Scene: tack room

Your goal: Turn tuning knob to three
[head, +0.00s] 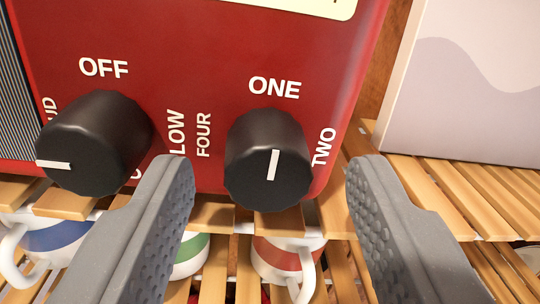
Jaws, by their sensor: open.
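The tuning knob (262,140) is the black round knob at right on the front of a red radio (215,50). The words ONE above it, TWO at its right and FOUR at its left show; the label below is hidden. Its white line points up, at ONE. My gripper (272,172) is open, with one grey finger to the left of this knob and one to the right. Both fingers are nearer the camera, with gaps on both sides, and I see no contact.
Striped mugs (285,258) stand below the slatted wooden shelf (465,190). A pale panel or box (460,80) stands at right.

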